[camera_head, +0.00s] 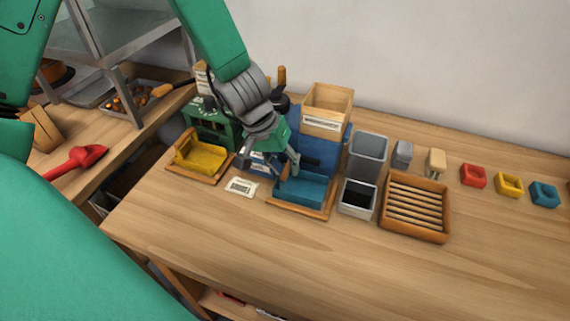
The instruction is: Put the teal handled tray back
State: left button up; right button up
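The teal tray (308,189) sits in a wooden-edged base (300,209) in front of a blue machine (318,152). A small brown handle (283,173) shows at its left back corner. My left gripper (277,172) reaches down from above at the tray's left back side. Its fingers are spread apart, near the handle. I cannot tell whether they touch it. The gripper hides part of the blue machine. My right gripper is not in view.
A yellow tray (203,157) sits at a green machine on the left. Grey bins (367,156), a slatted wooden tray (416,208) and small red, yellow and blue blocks stand to the right. A label card (241,187) lies in front. The front of the table is clear.

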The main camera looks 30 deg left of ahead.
pick_arm(q)
jog(key=shift+d+r, duration=0.1)
jog(key=shift+d, duration=0.45)
jog(key=shift+d+r, duration=0.2)
jog(key=shift+d, duration=0.15)
jog(key=shift+r, duration=0.35)
jog(key=p+v, duration=0.2)
jog(key=v, duration=0.9)
jog(key=shift+p, duration=0.35)
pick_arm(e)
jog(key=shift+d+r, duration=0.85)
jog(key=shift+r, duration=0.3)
